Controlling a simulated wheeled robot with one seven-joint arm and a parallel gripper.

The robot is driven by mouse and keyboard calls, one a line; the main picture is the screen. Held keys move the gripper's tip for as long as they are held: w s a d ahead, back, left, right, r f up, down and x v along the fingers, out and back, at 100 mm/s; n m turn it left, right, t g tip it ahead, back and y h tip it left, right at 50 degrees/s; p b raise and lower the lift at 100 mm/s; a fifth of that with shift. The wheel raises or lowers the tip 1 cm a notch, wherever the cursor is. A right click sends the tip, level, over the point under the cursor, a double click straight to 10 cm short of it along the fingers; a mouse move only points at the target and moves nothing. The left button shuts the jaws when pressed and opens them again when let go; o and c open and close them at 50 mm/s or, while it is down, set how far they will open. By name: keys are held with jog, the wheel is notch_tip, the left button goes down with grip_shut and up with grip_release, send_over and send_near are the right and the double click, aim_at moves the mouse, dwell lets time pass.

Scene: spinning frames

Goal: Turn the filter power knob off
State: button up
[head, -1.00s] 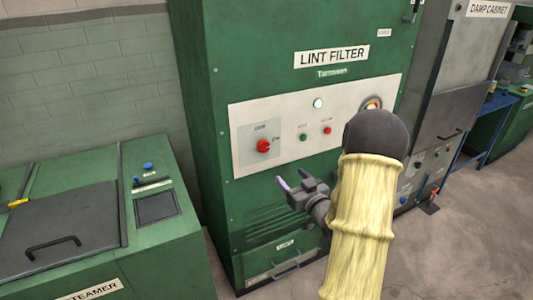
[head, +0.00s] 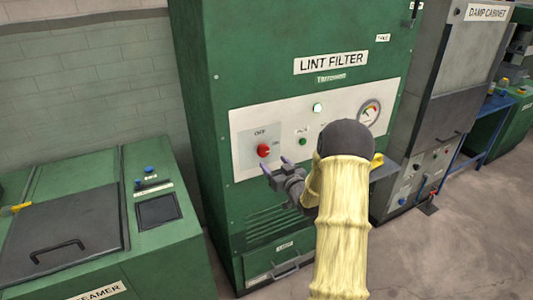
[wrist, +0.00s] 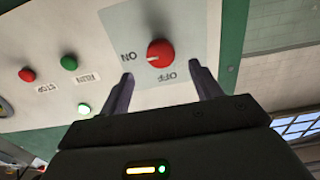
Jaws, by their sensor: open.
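The red power knob (head: 264,150) is on a pale plate on the white panel of the green lint filter cabinet (head: 330,66). In the wrist view the knob (wrist: 160,53) sits between ON and OFF labels, and its white mark points toward ON. My gripper (head: 276,166) is just below and slightly right of the knob in the head view. In the wrist view its two purple-grey fingers (wrist: 165,84) are spread, with the knob beyond and between their tips. The fingers appear apart from the knob; nothing is held.
A green start button (wrist: 69,63), a red stop button (wrist: 27,75) and a lit lamp (head: 317,108) share the panel. A gauge (head: 369,113) is at its right. The green steamer (head: 165,240) stands left; the damp cabinet (head: 455,90) stands right.

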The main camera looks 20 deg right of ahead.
aim_at(265, 153)
jog(key=w+p, duration=0.1)
jog(key=w, duration=0.5)
jog(key=shift+w+a, duration=0.1)
jog(key=shift+w, duration=0.15)
jog(key=c, duration=1)
